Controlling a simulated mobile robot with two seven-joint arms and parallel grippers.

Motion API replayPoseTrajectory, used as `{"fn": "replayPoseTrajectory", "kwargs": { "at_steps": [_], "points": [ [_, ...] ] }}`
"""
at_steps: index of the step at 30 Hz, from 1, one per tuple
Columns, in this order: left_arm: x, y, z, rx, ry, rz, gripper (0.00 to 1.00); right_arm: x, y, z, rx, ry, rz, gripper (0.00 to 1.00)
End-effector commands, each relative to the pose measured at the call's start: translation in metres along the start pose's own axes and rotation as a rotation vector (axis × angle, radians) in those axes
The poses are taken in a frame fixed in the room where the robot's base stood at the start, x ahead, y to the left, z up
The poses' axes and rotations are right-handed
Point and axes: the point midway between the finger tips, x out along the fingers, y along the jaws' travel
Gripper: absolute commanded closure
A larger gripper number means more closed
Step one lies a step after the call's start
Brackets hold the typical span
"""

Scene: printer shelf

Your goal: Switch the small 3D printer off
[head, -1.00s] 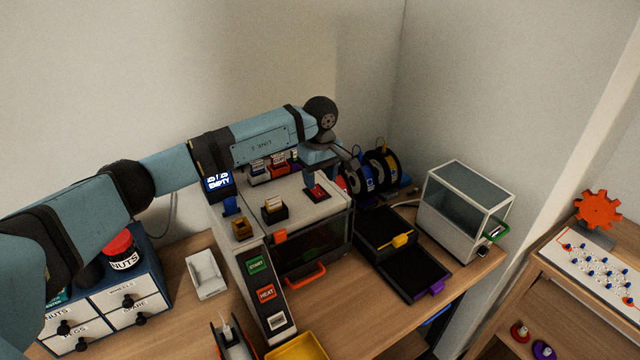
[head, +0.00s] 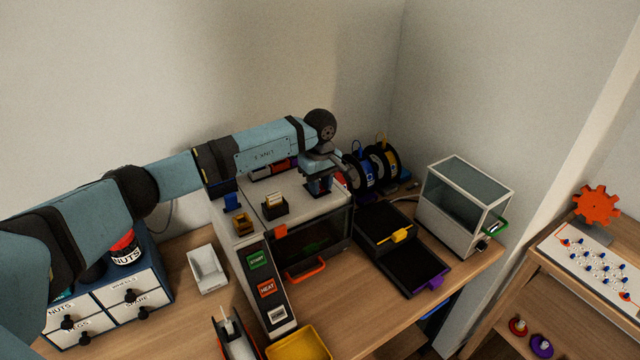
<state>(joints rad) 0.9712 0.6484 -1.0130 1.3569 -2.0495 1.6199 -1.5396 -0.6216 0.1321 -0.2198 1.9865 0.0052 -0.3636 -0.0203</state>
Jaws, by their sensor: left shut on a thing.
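The small 3D printer (head: 335,232) is a pale box with a dark glazed front and an orange handle (head: 306,270). Its sloped left panel carries a green START button (head: 257,261) and a red HEAT button (head: 267,289). My left arm reaches across from the left above the printer. My left gripper (head: 319,187) points down at the right part of the printer's top and is shut on the red switch there. The gripper hides most of this switch, so its position cannot be read. My right gripper is not in view.
A holder with cards (head: 275,206) stands on the printer's top, close left of the gripper. Filament spools (head: 378,168) stand behind right. Black trays (head: 415,272) and a glass-sided case (head: 462,205) are to the right. A yellow bin (head: 300,345) is in front.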

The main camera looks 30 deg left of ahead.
Motion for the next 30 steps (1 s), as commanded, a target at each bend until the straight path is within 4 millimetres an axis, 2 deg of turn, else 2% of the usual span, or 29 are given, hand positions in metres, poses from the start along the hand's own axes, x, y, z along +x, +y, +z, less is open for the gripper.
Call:
{"fn": "replayPoseTrajectory", "kwargs": {
  "at_steps": [9,20,21,24,30],
  "points": [
    [0.001,0.000,-0.007,-0.003,-0.211,0.000,0.96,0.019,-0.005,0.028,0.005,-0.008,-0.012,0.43],
    [-0.003,0.000,-0.006,0.000,-0.249,0.000,0.96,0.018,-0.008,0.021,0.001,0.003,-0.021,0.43],
    [-0.003,0.000,-0.006,0.000,-0.249,0.000,0.68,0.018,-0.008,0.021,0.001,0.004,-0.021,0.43],
    [-0.003,0.000,-0.006,0.000,-0.248,0.000,0.47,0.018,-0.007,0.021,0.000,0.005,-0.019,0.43],
    [-0.003,0.000,-0.006,0.000,-0.248,0.000,0.47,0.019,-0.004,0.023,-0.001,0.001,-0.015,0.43]
  ]
}}
